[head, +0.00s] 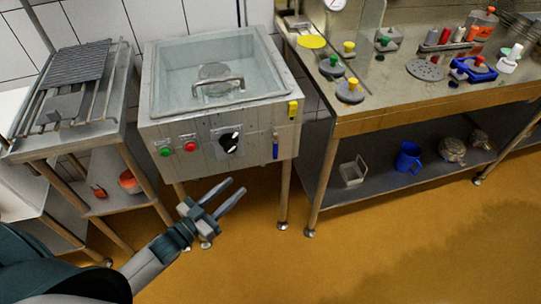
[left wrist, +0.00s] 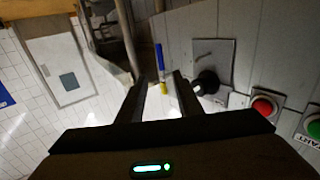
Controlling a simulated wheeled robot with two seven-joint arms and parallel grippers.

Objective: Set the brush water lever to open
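A blue lever (head: 276,147) hangs straight down at the right end of the steel sink unit's front; I take it as the brush water lever, though no label is readable. In the left wrist view the blue lever (left wrist: 159,56) has a yellow-brass piece (left wrist: 163,88) at its lower end in the picture. My left gripper (head: 238,185) is open and empty, below and in front of the unit, apart from the lever. In the left wrist view the lever shows between the open fingers (left wrist: 157,80), beyond them. My right gripper is not in view.
The unit's front carries a green button (head: 166,152), a red button (head: 190,147) and a black knob (head: 231,143). A yellow part (head: 293,108) sits at its right corner. A steel table (head: 352,125) stands at right, a rack stand (head: 65,135) at left. The floor in front is clear.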

